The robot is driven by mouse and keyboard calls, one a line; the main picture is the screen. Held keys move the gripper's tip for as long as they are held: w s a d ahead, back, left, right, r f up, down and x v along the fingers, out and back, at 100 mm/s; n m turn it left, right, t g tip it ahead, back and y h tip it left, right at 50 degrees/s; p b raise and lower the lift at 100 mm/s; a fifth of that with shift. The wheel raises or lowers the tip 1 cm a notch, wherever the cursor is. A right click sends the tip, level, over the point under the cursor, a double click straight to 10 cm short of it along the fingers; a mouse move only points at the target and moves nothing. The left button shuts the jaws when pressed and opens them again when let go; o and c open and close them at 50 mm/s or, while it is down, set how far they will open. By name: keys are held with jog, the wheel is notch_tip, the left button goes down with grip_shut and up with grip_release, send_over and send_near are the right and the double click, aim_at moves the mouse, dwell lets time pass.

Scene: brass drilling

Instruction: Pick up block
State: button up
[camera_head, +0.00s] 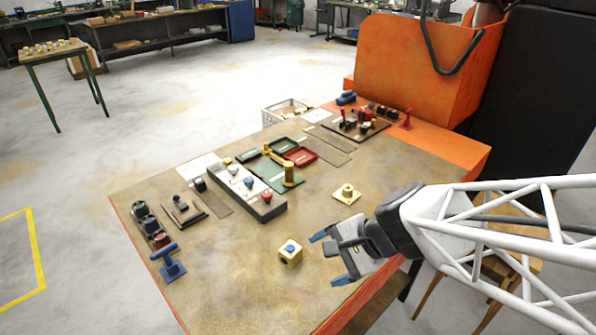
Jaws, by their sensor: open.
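No contact with the block shows, and nothing is between the fingers.
A brass plate with a knob (346,194) lies behind my gripper. A grey fixture box (238,187) and a green tray (277,174) stand farther back. A blue clamp (168,262) is at the left edge. The table around the block is clear.

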aim_at(294, 251)
jog(key=w+a+f+m+t+y, duration=0.1)
jog(key=w+f+m+t, duration=0.1)
jog(key=f+m, duration=0.1)
jog(key=w+a+f+m+t+y, duration=0.1)
jog(key=w+f+m, duration=0.2)
jog(key=m, duration=0.3)
jog(key=w+a+f+m+t, duration=0.2)
jog(key=w+f+m, duration=0.1)
jog(key=f+m, duration=0.2)
jog(key=shift+w+t+y, duration=0.25)
jog(key=shift+t+y, duration=0.05)
jog(key=shift+y, duration=0.1)
jog(key=shift+w+d+f+m+t, duration=0.1)
jog(key=shift+w+f+m+t, duration=0.15)
jog(key=shift+m, duration=0.2)
jog(key=shift+w+d+f+m+t, duration=0.15)
jog(key=shift+f+m, duration=0.15)
jog(key=shift+m, duration=0.15)
jog(key=shift+a, duration=0.15)
jog(key=shift+x, duration=1.2)
jog(key=shift+f, duration=0.1)
jog(key=shift+x, duration=2.55)
jog(key=c, duration=1.4)
